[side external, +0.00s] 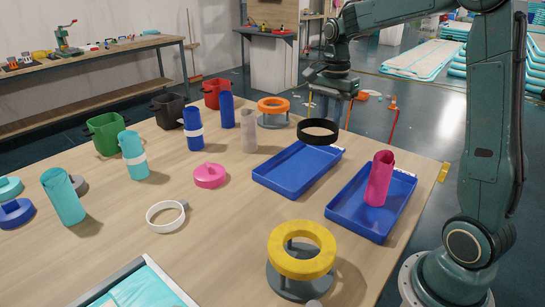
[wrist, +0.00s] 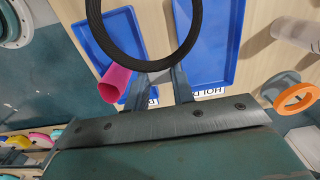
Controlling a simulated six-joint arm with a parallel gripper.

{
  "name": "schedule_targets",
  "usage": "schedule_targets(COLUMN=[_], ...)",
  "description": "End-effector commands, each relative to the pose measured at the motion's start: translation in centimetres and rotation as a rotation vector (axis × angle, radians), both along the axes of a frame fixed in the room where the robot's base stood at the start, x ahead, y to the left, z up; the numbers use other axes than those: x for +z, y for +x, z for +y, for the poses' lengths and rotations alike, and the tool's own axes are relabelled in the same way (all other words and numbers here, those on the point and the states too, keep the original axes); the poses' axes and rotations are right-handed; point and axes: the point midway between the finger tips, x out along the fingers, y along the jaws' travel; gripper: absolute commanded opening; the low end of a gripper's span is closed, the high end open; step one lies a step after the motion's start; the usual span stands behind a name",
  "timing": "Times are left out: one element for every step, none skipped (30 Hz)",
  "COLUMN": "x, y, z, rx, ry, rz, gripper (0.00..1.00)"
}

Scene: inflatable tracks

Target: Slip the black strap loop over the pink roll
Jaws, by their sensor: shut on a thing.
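The black strap loop (side external: 318,140) is a round band held roughly level in the air, over the far end of the left blue tray in the side view. My gripper (side external: 325,113) is shut on the loop's rim from above. In the wrist view my gripper's fingers (wrist: 160,76) meet at the near edge of the loop (wrist: 106,48). The pink roll (side external: 379,180) stands upright in the right blue tray (side external: 343,218), apart from the loop. In the wrist view the pink roll (wrist: 115,84) shows its open end, left of the fingers and outside the loop.
The left blue tray (side external: 270,180) looks empty. A yellow ring on a stand (side external: 302,262) is at the front and an orange ring (side external: 273,104) at the back.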

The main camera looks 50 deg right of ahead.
Motion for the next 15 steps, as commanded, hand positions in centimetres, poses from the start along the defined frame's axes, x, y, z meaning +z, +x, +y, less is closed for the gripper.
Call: schedule_targets(x=[0.1,0.2,0.3,0.3,0.4,0.4,0.5,0.5,0.6,0.6,0.7,0.8,0.8,0.8,0.9], y=[-0.9,-1.3,-2.0,-2.4,-2.9,-3.6,-4.2,-4.7,-5.4,-6.0,-6.6,-7.3,-7.9,-8.5,-9.2], z=[-1.3,-2.0,-2.8,-3.4,-4.1,-4.9,-5.5,-6.1,-6.8,-7.3,-7.9,-8.6,-9.1,-9.5,-10.1], rx=[-0.008,-0.008,-0.009,-0.008,-0.008,-0.008,-0.008,-0.008,-0.008,-0.009,-0.008,-0.008,-0.009,-0.007,-0.007], ry=[0.000,0.000,-0.001,-0.001,-0.001,-0.001,0.000,0.000,0.000,-0.001,-0.001,-0.001,-0.001,-0.001,0.000], rz=[0.000,-0.001,-0.001,-0.001,-0.001,-0.001,-0.001,-0.001,-0.001,-0.001,-0.001,-0.001,-0.001,-0.001,-0.001], gripper=[0.03,0.03,0.03,0.03,0.03,0.03,0.03,0.03,0.03,0.03,0.03,0.03,0.03,0.03,0.03])
